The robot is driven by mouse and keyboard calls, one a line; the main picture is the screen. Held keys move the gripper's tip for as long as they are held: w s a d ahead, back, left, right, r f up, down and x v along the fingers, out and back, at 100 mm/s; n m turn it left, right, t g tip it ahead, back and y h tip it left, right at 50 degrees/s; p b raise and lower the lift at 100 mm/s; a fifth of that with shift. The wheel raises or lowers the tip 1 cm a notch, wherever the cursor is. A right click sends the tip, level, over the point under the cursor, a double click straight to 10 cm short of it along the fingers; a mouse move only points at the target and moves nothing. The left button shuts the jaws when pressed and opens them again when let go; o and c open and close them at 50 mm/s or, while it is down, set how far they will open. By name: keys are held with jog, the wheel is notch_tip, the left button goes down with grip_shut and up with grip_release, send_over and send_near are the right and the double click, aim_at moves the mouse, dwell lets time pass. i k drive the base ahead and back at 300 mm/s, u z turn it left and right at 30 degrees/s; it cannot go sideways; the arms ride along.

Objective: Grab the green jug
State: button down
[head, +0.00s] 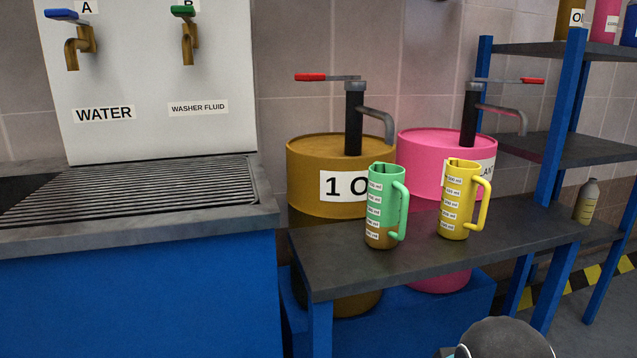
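The green jug (375,203) stands upright on the small dark-topped table (330,277), left of a yellow jug. It has white measuring labels down its front and a handle on its right side. Its lower part looks brown, as if there is liquid inside. The yellow jug (455,207) stands upright a short way to the right, its handle also on the right. A dark rounded shape with a light edge shows at the bottom right, in front of the table; it seems to be part of my arm. My gripper's fingers are not visible.
A brown drum (310,170) and a pink drum (425,150), each with a pump tap, stand behind the table. A blue sink cabinet (140,300) with taps above is at left. A blue shelf rack (560,110) holding a small bottle (586,203) is at right.

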aim_at(388, 197)
jog(key=u, duration=2.55)
jog(key=k, duration=0.9)
jog(key=z, duration=0.9)
jog(key=i, duration=0.5)
jog(key=z, duration=0.05)
